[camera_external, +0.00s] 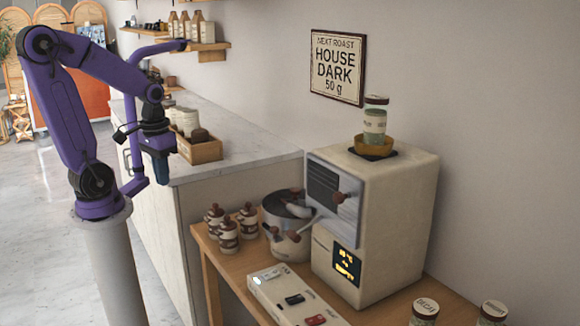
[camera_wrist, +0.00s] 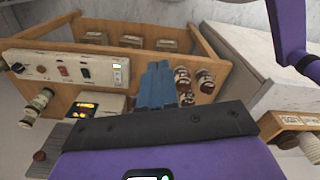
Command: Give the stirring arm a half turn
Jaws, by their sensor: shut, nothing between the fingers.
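My gripper (camera_external: 160,168) has blue fingers and hangs pointing down at the left, in front of the white counter. The fingers are shut and empty; they also show in the wrist view (camera_wrist: 158,86). A metal pot (camera_external: 284,246) stands on the wooden cart, left of the cream machine (camera_external: 392,230). A pale arm-like piece (camera_external: 297,209) lies across the pot's dark top; I cannot tell for sure that it is the stirring arm. Wooden knobs show around the pot and on the machine's front. My gripper is well apart from all of these. The pot is not clear in the wrist view.
Several brown-and-white jars (camera_external: 228,237) stand left of the pot. A switch panel (camera_external: 295,298) lies in front. A glass jar (camera_external: 375,122) stands on the machine. A wooden crate (camera_external: 200,152) sits on the counter (camera_external: 236,165). Open air lies between my gripper and the cart.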

